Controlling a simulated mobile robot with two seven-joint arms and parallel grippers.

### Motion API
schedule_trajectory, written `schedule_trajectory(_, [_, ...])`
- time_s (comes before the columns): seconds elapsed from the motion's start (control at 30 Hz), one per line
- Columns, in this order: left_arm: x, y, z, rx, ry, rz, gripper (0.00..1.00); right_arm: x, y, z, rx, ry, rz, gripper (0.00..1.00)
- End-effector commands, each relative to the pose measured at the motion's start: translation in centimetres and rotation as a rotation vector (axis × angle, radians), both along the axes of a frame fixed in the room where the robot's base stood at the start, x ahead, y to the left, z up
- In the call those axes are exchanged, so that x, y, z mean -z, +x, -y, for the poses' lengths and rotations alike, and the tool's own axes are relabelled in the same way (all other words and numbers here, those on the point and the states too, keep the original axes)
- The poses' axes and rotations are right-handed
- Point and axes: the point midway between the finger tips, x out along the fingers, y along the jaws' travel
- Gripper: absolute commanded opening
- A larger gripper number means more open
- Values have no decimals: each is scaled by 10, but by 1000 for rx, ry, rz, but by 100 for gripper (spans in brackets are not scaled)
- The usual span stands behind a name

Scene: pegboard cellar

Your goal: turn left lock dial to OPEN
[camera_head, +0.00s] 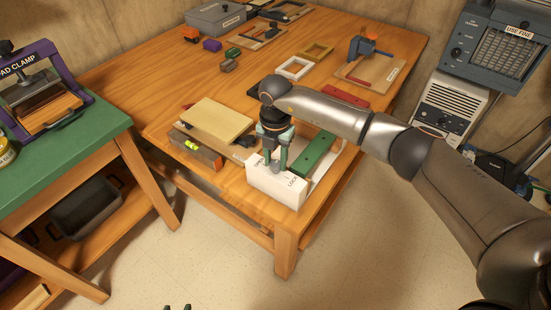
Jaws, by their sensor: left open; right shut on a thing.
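A white lock block (262,186) stands at the near corner of the wooden workbench, with "LOCK" lettering on its right part and small, hard-to-read lettering farther left. My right gripper (277,163) comes down from above and is shut on a grey dial (276,169) on top of the block. The fingers and wrist hide most of the dial, so its pointer cannot be read. I cannot make out a second dial. Only the dark fingertips of my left gripper (178,307) show at the bottom edge, open and empty, far below the bench.
A green bar (314,155) lies just right of the block. A yellow board (216,121) and a spirit level (196,149) lie to its left. A green table (70,142) with a clamp (44,88) stands at left. Floor between the tables is free.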

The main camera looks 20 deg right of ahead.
Motion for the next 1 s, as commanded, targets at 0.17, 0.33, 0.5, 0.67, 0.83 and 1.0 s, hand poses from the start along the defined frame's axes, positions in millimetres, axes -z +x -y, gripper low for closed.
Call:
schedule_trajectory(0.17, [0,0,0,0,0,0,50,0,0,0,-4,0,0,0])
schedule_trajectory(0.33, [2,0,0,0,0,0,50,0,0,0,-39,-1,1,0])
schedule_trajectory(0.5, [7,0,0,0,0,0,50,0,1,0,-125,0,1,0])
schedule_trajectory(0.67, [13,0,0,0,0,0,50,1,1,0,-253,-1,2,0])
schedule_trajectory(0.83, [20,0,0,1,0,-2,50,1,1,1,-412,-2,3,0])
schedule_trajectory(1.0, [28,-2,3,6,-1,-16,50,1,1,1,-574,-2,3,0])
